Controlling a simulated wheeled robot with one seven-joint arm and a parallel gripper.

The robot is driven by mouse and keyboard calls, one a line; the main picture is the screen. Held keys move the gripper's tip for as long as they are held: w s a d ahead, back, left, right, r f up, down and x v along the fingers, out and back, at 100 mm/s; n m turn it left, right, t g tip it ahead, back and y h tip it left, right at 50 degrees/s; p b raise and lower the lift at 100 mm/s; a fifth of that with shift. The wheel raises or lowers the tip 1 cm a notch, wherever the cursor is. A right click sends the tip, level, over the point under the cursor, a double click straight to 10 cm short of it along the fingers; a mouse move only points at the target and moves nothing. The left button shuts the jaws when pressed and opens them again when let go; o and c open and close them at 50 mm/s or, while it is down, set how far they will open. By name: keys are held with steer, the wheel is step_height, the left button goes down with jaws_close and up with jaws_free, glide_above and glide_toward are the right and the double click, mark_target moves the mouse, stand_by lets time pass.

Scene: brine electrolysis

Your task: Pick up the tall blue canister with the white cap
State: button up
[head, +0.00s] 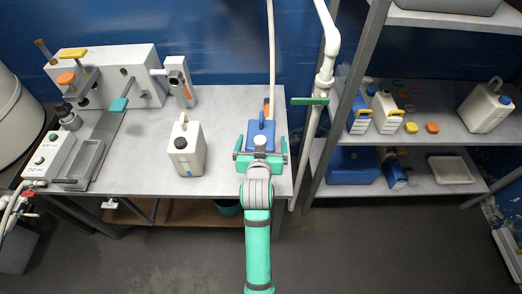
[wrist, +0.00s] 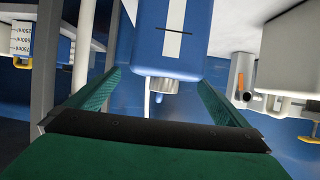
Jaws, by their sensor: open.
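The blue canister (head: 259,129) with a white cap (head: 260,141) and a blue handle stands at the right side of the grey table. In the wrist view the canister (wrist: 190,50) appears upside down, with its pale cap (wrist: 162,85) towards me and a white label on its face. My gripper (head: 262,147) is open. Its green fingers lie to the left and right of the canister, also in the wrist view (wrist: 160,90). I cannot tell whether either finger touches it. The canister's lower part is hidden in the head view.
A grey machine (head: 125,75) fills the table's back left. A white pipe with a green lever (head: 310,101) rises on the right, beside shelves (head: 440,128) holding bottles. Bare tabletop (head: 222,120) lies between the canisters.

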mark_target(261, 133)
steer(key=shift+a+x, duration=0.15)
steer(key=shift+x, duration=1.15)
steer(key=shift+a+x, duration=0.15)
steer(key=shift+x, duration=1.15)
steer(key=shift+r, duration=0.15)
steer(key=c, duration=1.8)
steer(key=shift+w+r, duration=0.1)
steer(key=shift+r, duration=0.05)
steer(key=c, duration=0.4)
